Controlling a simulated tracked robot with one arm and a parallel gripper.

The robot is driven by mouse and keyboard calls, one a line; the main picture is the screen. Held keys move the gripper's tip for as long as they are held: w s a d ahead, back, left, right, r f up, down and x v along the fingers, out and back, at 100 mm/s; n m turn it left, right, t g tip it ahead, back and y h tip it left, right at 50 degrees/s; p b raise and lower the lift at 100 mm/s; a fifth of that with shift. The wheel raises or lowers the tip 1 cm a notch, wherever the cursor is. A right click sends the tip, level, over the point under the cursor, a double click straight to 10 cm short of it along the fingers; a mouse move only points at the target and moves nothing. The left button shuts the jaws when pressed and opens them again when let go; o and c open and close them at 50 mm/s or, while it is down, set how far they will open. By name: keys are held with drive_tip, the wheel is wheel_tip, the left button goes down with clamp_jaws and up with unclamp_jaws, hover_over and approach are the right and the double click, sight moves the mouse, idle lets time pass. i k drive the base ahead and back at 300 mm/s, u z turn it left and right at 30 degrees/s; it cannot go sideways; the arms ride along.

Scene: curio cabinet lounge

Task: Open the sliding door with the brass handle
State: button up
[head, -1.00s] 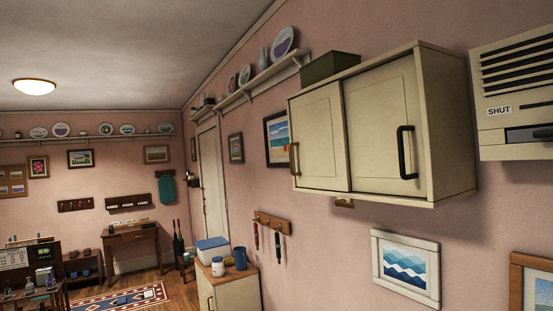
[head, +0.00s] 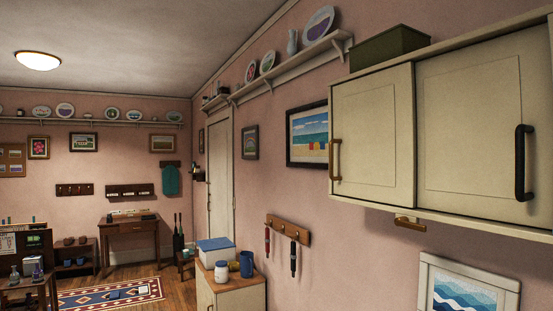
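The cream wall cabinet (head: 425,68) hangs on the pink wall at the right and has two sliding doors. The left door (head: 371,137) carries the brass handle (head: 334,160), a vertical bar near its left edge. The right door (head: 480,110) carries a black handle (head: 522,163) near its right side. Both doors appear shut, with the left one meeting the right one near the cabinet's middle. The cabinet's right end is cut off by the picture edge. My gripper does not show in this view.
A green box (head: 388,48) sits on top of the cabinet. A framed wave picture (head: 467,290) hangs below. A low cabinet (head: 233,292) with a blue mug (head: 246,264) stands further back, under a hook rail (head: 288,231).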

sight(372, 147)
drive_tip(key=u, duration=0.1)
drive_tip(key=i, duration=1.15)
drive_tip(key=z, duration=0.5)
